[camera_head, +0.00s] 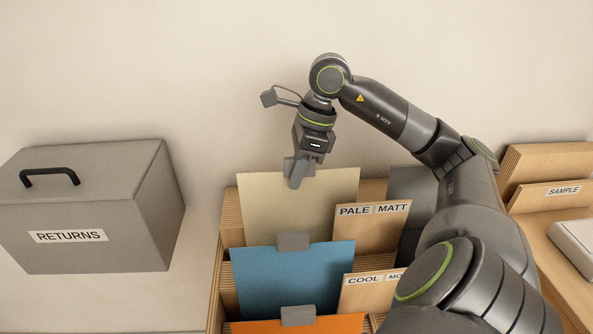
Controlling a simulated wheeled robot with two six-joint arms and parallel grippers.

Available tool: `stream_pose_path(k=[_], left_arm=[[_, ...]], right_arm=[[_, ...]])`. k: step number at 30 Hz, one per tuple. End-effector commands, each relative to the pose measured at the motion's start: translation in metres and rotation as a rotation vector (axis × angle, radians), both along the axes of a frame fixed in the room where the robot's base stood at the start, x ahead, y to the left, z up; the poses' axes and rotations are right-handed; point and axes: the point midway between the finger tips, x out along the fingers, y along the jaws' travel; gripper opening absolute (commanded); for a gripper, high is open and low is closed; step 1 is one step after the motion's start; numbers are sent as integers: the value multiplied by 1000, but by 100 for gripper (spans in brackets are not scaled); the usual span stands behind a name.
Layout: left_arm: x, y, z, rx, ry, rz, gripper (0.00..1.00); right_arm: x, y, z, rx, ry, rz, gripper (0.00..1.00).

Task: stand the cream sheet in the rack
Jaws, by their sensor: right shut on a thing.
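The cream sheet (275,212) is upright at the rear of the wooden rack (231,215), beside the board labelled PALE MATT (372,226). Its lower edge is hidden behind the blue sheet, so I cannot tell whether it touches the rack floor. My right gripper (297,179) is above the rack, pointing down and shut on the cream sheet's top edge at a grey tab. My left gripper is not in view.
A blue sheet (290,283) with a grey tab stands in front, by a COOL label board (366,291). An orange sheet (335,325) is nearest. A grey RETURNS box (95,245) stands left. A SAMPLE board (550,194) is at right. My right arm covers the rack's right side.

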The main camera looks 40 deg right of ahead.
Motion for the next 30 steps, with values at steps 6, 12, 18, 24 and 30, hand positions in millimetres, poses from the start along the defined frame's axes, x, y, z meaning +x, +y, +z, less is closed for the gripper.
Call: stream_pose_path(k=[6,12,18,24,30], left_arm=[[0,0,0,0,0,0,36],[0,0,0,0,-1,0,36],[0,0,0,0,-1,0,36],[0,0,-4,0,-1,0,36],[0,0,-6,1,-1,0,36]], right_arm=[[0,0,0,0,0,0,31],[0,0,0,0,0,0,40],[0,-1,2,-1,0,0,40],[-3,-8,26,-4,-3,-3,40],[-8,-22,74,-2,-6,-2,40]])
